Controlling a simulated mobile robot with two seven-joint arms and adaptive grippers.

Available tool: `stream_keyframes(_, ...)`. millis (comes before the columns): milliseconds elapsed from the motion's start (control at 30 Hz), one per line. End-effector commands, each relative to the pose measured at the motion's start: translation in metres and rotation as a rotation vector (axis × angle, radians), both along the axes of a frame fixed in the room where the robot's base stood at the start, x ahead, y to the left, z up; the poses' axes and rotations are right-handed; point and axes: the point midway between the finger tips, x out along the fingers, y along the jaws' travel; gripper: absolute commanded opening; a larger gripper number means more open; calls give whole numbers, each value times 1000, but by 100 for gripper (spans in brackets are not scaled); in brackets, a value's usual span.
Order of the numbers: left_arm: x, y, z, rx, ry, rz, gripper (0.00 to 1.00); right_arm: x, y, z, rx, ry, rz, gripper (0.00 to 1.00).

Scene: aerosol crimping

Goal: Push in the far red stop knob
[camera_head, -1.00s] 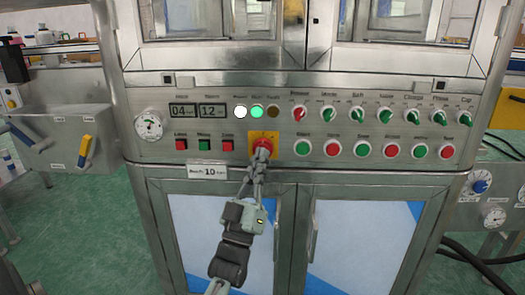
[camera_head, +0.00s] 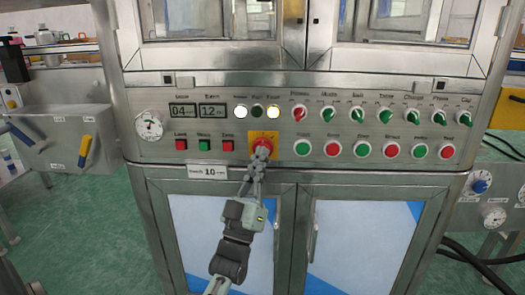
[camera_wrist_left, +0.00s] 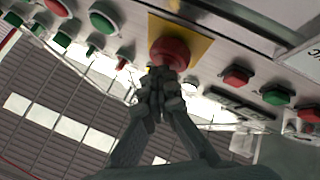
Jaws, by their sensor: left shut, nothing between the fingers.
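The red stop knob (camera_head: 262,143) sits on a square yellow plate (camera_head: 252,135) in the middle of the steel control panel. It also shows as a round red cap in the left wrist view (camera_wrist_left: 169,50). My left gripper (camera_head: 262,154) reaches up to it from below. In the left wrist view its closed fingertips (camera_wrist_left: 161,82) overlap the knob's lower edge and appear to touch it. The fingers are shut with nothing between them. They hide the lower part of the knob, and I cannot tell how deep it sits. My right gripper is not in view.
Small square buttons (camera_head: 204,145) lie left of the knob, and a row of round red and green buttons (camera_head: 333,149) lies right. Above are three lamps (camera_head: 257,112), two displays and several selector knobs (camera_head: 328,115). Cabinet doors (camera_head: 233,190) are below.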

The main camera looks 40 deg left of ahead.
Motion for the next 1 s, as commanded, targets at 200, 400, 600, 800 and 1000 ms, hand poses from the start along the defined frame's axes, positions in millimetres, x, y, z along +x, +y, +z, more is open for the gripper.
stream_keyframes(200,-9,-6,1,-1,2,0,0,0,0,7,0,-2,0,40)
stream_keyframes(400,-13,-8,0,-1,0,-1,0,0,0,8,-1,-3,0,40)
stream_keyframes(600,-13,-9,0,0,0,0,0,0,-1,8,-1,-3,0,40)
stream_keyframes(800,-25,-16,1,-1,3,-1,0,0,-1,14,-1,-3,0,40)
stream_keyframes(1000,-42,-27,0,-1,3,0,0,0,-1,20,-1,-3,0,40)
